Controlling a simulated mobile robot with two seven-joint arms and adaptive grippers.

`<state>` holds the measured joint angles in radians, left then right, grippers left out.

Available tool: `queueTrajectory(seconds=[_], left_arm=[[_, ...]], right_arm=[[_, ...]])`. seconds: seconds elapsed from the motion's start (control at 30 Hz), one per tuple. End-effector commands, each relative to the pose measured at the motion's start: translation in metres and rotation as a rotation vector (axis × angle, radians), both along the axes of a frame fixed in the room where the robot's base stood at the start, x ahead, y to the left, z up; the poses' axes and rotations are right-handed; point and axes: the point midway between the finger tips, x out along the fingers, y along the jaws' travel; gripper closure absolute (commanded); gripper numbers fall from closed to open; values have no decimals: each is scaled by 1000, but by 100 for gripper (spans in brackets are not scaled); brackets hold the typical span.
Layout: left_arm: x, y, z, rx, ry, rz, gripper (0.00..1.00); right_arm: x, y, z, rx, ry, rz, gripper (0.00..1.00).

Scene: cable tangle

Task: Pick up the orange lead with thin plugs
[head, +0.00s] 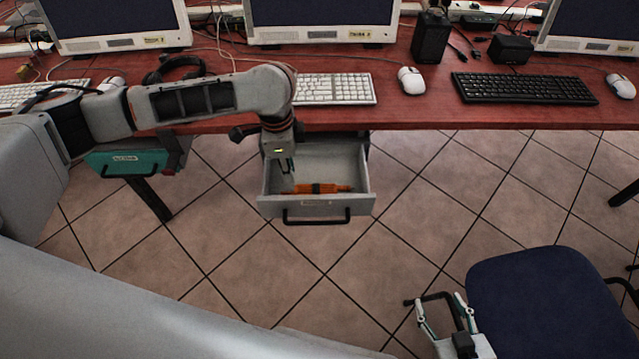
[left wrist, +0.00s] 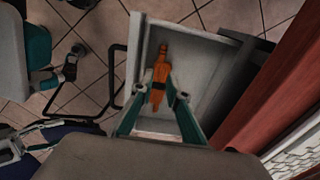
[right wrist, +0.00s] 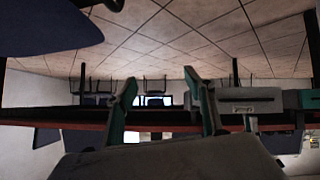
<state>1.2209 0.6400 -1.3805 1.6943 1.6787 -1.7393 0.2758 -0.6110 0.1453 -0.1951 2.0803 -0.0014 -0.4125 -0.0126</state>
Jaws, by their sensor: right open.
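The orange lead (head: 335,188) is a bundle with a dark band around its middle. It lies in the open grey drawer (head: 342,207), near the front wall. My left gripper (head: 287,188) points down into the drawer at the lead's left part. In the left wrist view, the lead (left wrist: 161,72) shows between the two fingertips (left wrist: 158,88), which are partly apart. I cannot tell whether they touch or grip it. Its plugs are too small to make out. My right gripper (head: 439,301) is open and empty, away from the drawer beside the blue chair.
The red desk (head: 420,118) runs above the drawer, with a white keyboard (head: 335,88), a mouse (head: 411,80) and a black keyboard (head: 525,88). A teal drawer (head: 125,160) is at the left. The blue chair (head: 530,300) stands at lower right. The tiled floor between is clear.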

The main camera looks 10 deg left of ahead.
Motion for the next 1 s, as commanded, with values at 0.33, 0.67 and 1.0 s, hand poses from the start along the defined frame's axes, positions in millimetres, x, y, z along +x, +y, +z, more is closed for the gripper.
queueTrajectory(seconds=[0.33,0.67,1.0], left_arm=[[-4,17,-42,42,49,-1,85],[-6,17,-78,41,54,0,85],[-3,17,-96,39,41,0,85]], right_arm=[[-1,-1,-16,-8,8,6,46],[-3,5,-23,4,12,18,46],[11,13,-7,17,-25,28,46]])
